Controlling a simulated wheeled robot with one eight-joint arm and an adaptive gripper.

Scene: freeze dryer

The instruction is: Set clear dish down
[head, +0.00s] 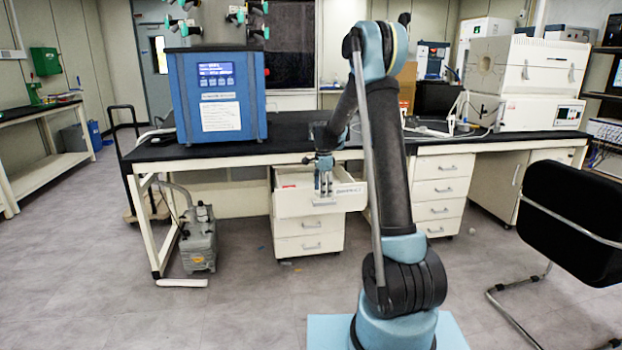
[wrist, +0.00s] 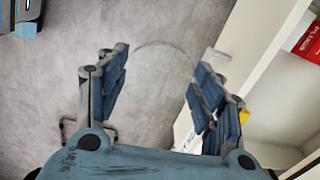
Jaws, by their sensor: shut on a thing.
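The clear dish (wrist: 165,44) shows in the wrist view only as a faint curved rim between the two fingers. It is nearly see-through, with grey floor visible behind it. My gripper (wrist: 157,72) is shut on the dish, with one blue-grey finger at each side. In the head view my gripper (head: 323,178) points down at the open drawer's front. I cannot clearly make out the dish there.
The white drawer (head: 290,203) is pulled out under the black bench top (head: 290,130); a red box (wrist: 309,42) lies in it. A blue machine (head: 218,95) stands on the bench at left. The bench top right of it has bare room.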

